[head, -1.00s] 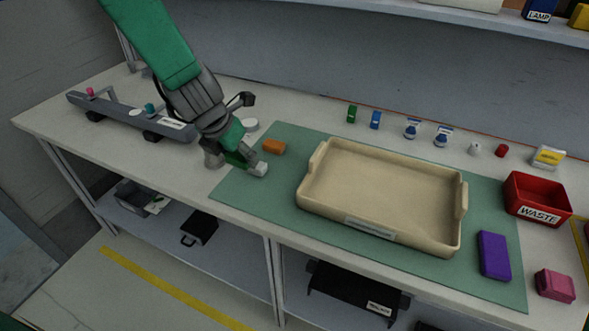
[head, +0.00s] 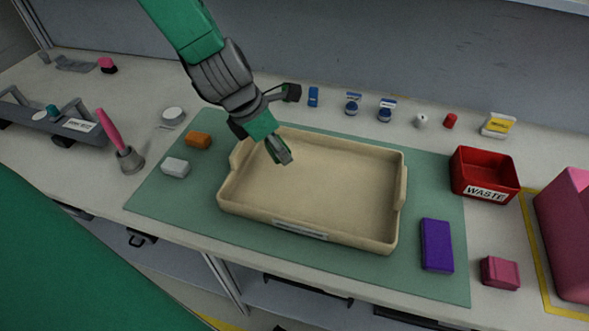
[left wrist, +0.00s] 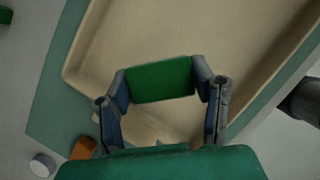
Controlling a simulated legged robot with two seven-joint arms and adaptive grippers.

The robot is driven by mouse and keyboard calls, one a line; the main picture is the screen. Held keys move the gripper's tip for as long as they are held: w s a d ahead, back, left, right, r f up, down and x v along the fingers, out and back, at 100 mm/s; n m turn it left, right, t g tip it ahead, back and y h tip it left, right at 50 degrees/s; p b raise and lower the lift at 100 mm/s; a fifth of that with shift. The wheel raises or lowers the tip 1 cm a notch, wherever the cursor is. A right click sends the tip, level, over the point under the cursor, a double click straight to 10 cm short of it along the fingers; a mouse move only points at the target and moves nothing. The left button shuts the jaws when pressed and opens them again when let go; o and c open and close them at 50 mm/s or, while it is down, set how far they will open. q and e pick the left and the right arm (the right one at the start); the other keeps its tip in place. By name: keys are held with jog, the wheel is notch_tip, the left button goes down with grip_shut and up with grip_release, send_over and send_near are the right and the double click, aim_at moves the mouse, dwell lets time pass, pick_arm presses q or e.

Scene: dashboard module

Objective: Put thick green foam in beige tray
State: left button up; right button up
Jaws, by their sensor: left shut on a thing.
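The beige tray (head: 300,228) lies on a green mat in the middle of the bench, and its inside looks empty. My left gripper (head: 280,152) is over the back left part of the tray. In the left wrist view its fingers (left wrist: 161,80) are shut on the thick green foam (left wrist: 160,80), with the beige tray (left wrist: 85,55) below it. In the head view the gripper hides the foam. I cannot tell the exact height above the tray floor. My right gripper is not in view.
An orange block (head: 198,140) and a white block (head: 175,167) lie left of the tray. A purple block (head: 436,245), a pink block (head: 500,272) and a red waste bin (head: 483,174) are to the right. Several small items stand along the back.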

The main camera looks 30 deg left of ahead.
aim_at(286, 175)
pick_arm(q)
notch_tip(286, 175, down, 3)
jog(key=shift+a+f, duration=0.1)
jog(key=shift+a, duration=0.05)
jog(key=shift+w+f+b, duration=0.15)
jog(key=shift+f+b, duration=0.1)
jog(key=shift+b, duration=0.05)
jog(key=f, duration=0.1)
jog(key=d+f, duration=0.1)
jog(key=f, duration=0.1)
jog(key=shift+d+f+b, duration=0.25)
jog(key=shift+d+b, duration=0.05)
jog(key=shift+b, duration=0.05)
jog(key=shift+a, duration=0.45)
jog(key=o, duration=0.7)
jog(key=shift+a+f, duration=0.15)
jog(key=shift+a, duration=0.1)
jog(key=shift+o, duration=0.2)
jog(key=shift+d, duration=0.4)
jog(key=shift+d+r, duration=0.1)
jog(key=shift+r, duration=0.25)
jog(key=p+v, duration=0.2)
jog(key=v, duration=0.9)
jog(key=shift+s+r+p, duration=0.2)
jog(key=shift+r+p, duration=0.1)
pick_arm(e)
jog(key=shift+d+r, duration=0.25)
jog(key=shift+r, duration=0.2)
